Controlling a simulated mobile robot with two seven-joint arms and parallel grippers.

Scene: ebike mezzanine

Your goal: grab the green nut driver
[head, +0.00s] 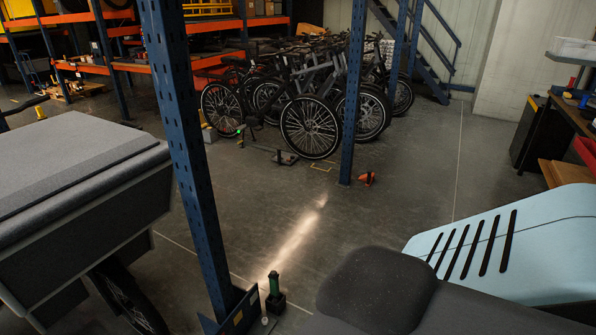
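A green upright cylinder (273,284) on a dark block stands on the floor at the foot of the near blue post, bottom centre. It may be the green nut driver or a lamp; I cannot tell which. A tiny green spot (240,129) shows near the bikes, too small to identify. No other green tool is clear. Neither of my grippers shows in the head view.
Blue posts (185,130) (354,90) rise from the floor. A grey cargo box (85,215) fills the left. A dark saddle (375,285) and a light-blue slotted panel (540,240) fill the lower right. Several bikes (310,125) stand behind.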

